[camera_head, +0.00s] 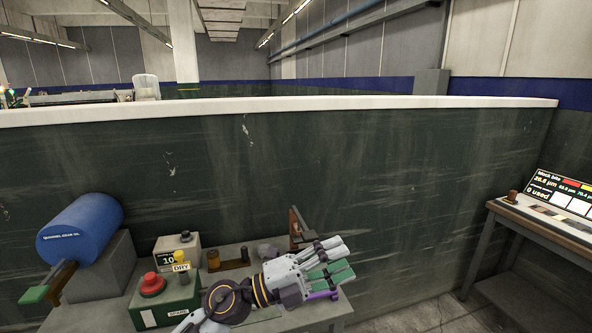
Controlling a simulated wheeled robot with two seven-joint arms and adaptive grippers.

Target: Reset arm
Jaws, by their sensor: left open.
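My left gripper (344,262) shows at the lower middle, above the right end of the grey workbench (224,252). Its grey and green fingers point right and are spread open, and I see nothing held between them. My left arm comes up from the bottom edge and hides part of the bench. A purple piece (322,295) shows just under the fingers; its full shape is hidden. My right gripper is not in view.
The bench holds a blue cylinder (80,228), a green box with a red button (152,284), and a wooden bracket (297,225) close behind my gripper. A dark wall (420,160) stands behind. Another table (545,222) is at the right, with open floor between.

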